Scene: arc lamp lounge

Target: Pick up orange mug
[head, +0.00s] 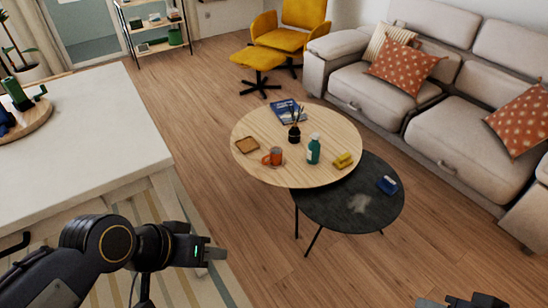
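The orange mug (276,156) stands upright on the round light-wood coffee table (325,172), near its front left, with its handle to the left. It seems to rest on a small saucer or coaster, too small to tell. My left gripper (213,254) is at the lower left, in front of the white counter and well short of the mug, apart from it. I see nothing held in it, but its finger gap is not clear. My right gripper (474,300) shows only in part at the bottom right edge, far from the mug.
Near the mug are a square wooden coaster (247,145), a green bottle (313,150), a dark reed diffuser (294,134), a yellow item (343,161) and a magazine (287,112). A lower black table (340,207) adjoins. The white counter (84,130) is left, the sofa (455,130) right.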

